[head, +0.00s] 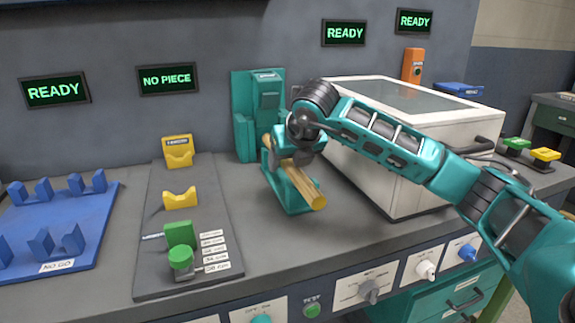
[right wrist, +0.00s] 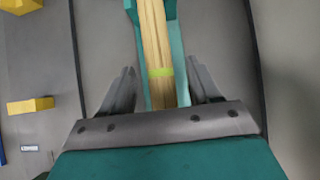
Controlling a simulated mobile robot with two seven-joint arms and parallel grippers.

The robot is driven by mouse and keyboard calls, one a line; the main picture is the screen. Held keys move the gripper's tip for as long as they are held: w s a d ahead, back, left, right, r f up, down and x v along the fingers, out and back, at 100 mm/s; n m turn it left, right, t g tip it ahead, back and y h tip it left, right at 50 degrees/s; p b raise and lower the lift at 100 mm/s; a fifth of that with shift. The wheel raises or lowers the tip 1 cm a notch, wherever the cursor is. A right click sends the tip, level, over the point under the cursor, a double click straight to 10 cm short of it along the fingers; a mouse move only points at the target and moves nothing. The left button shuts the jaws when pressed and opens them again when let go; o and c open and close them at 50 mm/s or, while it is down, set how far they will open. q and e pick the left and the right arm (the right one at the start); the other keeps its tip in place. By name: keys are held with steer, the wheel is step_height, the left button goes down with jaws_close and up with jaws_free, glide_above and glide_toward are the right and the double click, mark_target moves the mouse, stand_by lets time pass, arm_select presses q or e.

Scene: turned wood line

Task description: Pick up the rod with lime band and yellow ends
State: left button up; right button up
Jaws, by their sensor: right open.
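A wooden rod (head: 311,191) rests lengthwise in a teal holder (head: 287,203) on the bench. In the head view the near end looks yellowish, and my gripper covers the middle. My right gripper (head: 290,160) is over the rod. In the right wrist view its fingers (right wrist: 158,88) are open, one on each side of the rod, with gaps to it. My left gripper is not in view.
A white box with a glazed lid (head: 370,150) stands close to the right of the holder. A teal upright fixture (head: 244,120) stands behind it. To the left are a grey plate with yellow V-rests (head: 180,199) and a blue rack (head: 60,225). Bench is clear between plate and holder.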

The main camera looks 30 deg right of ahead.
steer(key=shift+c, duration=0.3)
jaws_close()
steer(key=shift+r, duration=0.1)
stand_by(0.4)
